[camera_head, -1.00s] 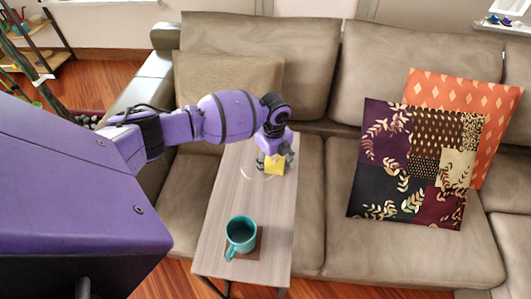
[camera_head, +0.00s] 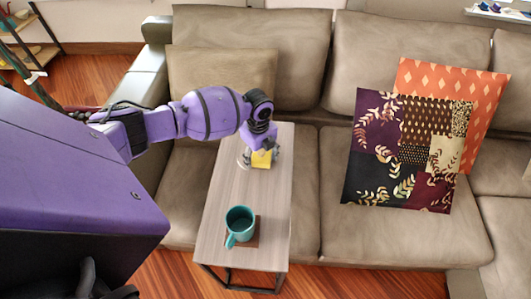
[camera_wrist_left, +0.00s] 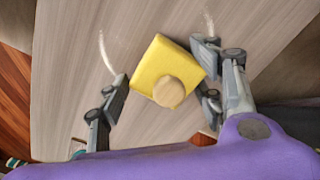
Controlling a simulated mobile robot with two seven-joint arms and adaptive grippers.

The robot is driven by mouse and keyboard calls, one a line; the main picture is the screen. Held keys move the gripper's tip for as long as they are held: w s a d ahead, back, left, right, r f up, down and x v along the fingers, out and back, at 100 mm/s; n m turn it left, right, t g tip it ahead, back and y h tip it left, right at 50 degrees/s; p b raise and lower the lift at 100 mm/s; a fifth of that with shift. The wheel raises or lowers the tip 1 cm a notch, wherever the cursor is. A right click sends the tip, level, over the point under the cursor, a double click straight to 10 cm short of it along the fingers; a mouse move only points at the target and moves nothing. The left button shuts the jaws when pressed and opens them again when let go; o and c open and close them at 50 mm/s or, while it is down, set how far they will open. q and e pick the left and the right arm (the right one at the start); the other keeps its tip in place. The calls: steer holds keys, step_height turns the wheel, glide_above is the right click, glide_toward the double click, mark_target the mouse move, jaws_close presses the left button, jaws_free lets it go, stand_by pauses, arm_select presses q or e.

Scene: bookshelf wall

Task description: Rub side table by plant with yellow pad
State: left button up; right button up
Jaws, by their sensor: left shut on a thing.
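The yellow pad (camera_head: 262,159) is a square block with a round tan knob, seen from above in the left wrist view (camera_wrist_left: 158,62). It is at the far half of the narrow wood-grain side table (camera_head: 222,200); contact with the top looks likely but is partly hidden. My left gripper (camera_wrist_left: 168,92) is shut on the pad, with a finger at each side of it. In the head view the wrist hides part of the pad. White curved marks (camera_wrist_left: 104,52) show on the tabletop on both sides of the pad.
A teal mug (camera_head: 239,224) stands on a brown coaster (camera_head: 247,242) at the table's near end. A taupe sofa (camera_head: 400,240) surrounds the table behind and at the sides. Patterned cushions (camera_head: 410,150) lean at the right. The tabletop between pad and mug is clear.

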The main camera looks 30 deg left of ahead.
mark_target(235, 161)
arm_select(q)
steer(key=shift+s+a+f, duration=0.1)
steer(key=shift+s+a, duration=0.2)
steer(key=shift+a, duration=0.25)
steer(key=shift+s+a, duration=0.25)
steer(key=shift+a, duration=0.3)
steer(key=shift+s+a+f, duration=0.1)
steer(key=shift+s+a, duration=0.2)
steer(key=shift+a, duration=0.2)
steer(key=shift+s+a+f, duration=0.1)
steer(key=shift+s+a, duration=0.15)
steer(key=shift+a, duration=0.2)
steer(key=shift+s+a+r+p, duration=0.1)
steer(key=shift+s+a+p, duration=0.15)
steer(key=shift+a, duration=0.3)
steer(key=shift+s+a+p, duration=0.1)
steer(key=shift+s+a, duration=0.2)
steer(key=shift+a, duration=0.25)
steer(key=shift+s+a, duration=0.35)
steer(key=shift+a, duration=0.3)
arm_select(e)
steer(key=shift+w+r, duration=0.45)
steer(key=shift+r, duration=0.25)
